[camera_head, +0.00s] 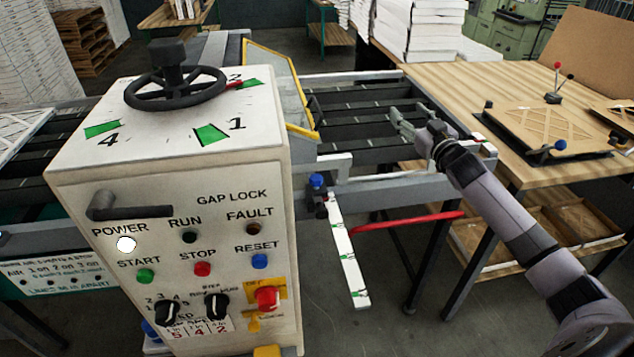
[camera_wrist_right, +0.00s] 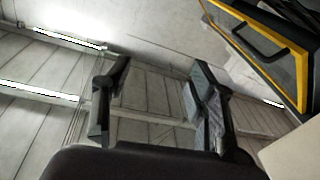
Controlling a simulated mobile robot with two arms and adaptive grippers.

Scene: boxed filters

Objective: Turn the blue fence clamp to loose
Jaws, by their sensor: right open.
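A small blue knob (camera_head: 317,180), which looks like the fence clamp, sits on the grey rail just right of the control box, at the top of a white scale strip (camera_head: 346,250) with green marks. Whether it is tight or loose cannot be told. My right gripper (camera_head: 398,128) is open and empty over the conveyor rollers, to the right of the blue knob and apart from it. Its two fingers also show spread in the right wrist view (camera_wrist_right: 160,85), with no knob between them. My left gripper is not in view.
The control box (camera_head: 190,190) with a black handwheel (camera_head: 175,88) stands at left. A yellow-framed guard (camera_head: 280,85) rises behind it. A red bar (camera_head: 410,221) crosses below the rail. A wooden table (camera_head: 480,95) at right carries a fixture with another blue knob (camera_head: 560,145).

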